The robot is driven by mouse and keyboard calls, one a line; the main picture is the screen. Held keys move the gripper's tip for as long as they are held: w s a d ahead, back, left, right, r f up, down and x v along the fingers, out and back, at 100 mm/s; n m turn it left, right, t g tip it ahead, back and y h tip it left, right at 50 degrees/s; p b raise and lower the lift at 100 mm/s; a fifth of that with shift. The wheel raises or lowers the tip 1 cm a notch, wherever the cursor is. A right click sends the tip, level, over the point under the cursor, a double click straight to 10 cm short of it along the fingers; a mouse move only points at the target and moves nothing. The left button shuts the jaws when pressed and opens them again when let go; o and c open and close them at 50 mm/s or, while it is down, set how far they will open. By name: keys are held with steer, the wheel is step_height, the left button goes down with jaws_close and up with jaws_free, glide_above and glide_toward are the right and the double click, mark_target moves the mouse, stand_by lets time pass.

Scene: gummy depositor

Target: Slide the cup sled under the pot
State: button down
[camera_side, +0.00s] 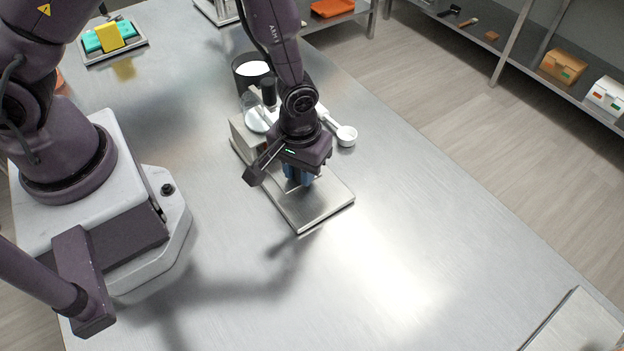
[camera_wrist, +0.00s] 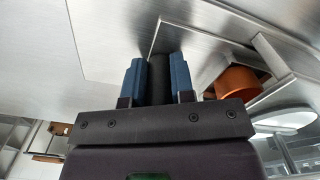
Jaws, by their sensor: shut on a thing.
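My gripper (camera_side: 299,177) is low over a flat metal base plate (camera_side: 318,207) in the side view. In the wrist view its two blue fingers (camera_wrist: 158,78) are closed on a dark upright knob (camera_wrist: 159,68). The knob looks like the cup sled's handle, but the sled is mostly hidden by my gripper. A copper-coloured round vessel (camera_wrist: 237,84) shows right of the fingers, partly inside a metal frame (camera_wrist: 272,50); I cannot tell whether it is the cup. A clear pot with pale contents (camera_side: 256,120) stands on the machine behind my gripper.
A black tub of white material (camera_side: 250,69) stands behind the machine. A white scoop (camera_side: 346,136) lies to its right. A tray with teal and yellow blocks (camera_side: 113,55) is at the far left.

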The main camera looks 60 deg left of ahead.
steer(key=c, duration=1)
jaws_free()
steer(key=shift+o, duration=0.2)
steer(key=shift+r, duration=0.1)
step_height(320, 180, up, 13)
steer(key=shift+f, duration=0.1)
